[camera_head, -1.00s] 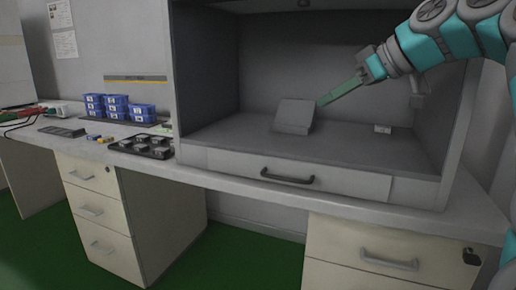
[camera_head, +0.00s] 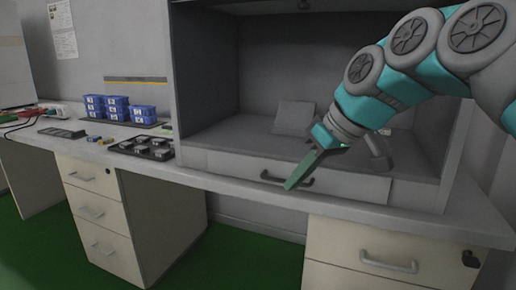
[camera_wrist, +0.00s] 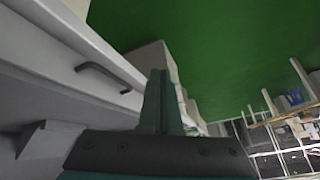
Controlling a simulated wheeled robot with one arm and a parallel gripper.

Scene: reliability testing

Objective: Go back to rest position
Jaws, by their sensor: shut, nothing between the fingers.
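My gripper (camera_head: 291,186) is shut and empty in the head view. It hangs in front of the grey cabinet (camera_head: 218,160), near the dark handle (camera_head: 288,178) of the cabinet's lower front, with its fingers pointing down and left. In the wrist view my shut fingers (camera_wrist: 159,92) show at the bottom centre, with the same handle (camera_wrist: 104,74) to their left. A grey box-like object (camera_head: 294,118) stands inside the cabinet behind my arm, and my gripper is apart from it.
Several blue bins (camera_head: 117,108) and a black tray (camera_head: 143,148) of small parts sit on the bench to the left. Beige drawers (camera_head: 95,207) stand below the bench. A small pale item (camera_head: 384,131) in the cabinet is partly hidden by my arm. The green floor (camera_head: 240,258) in front looks clear.

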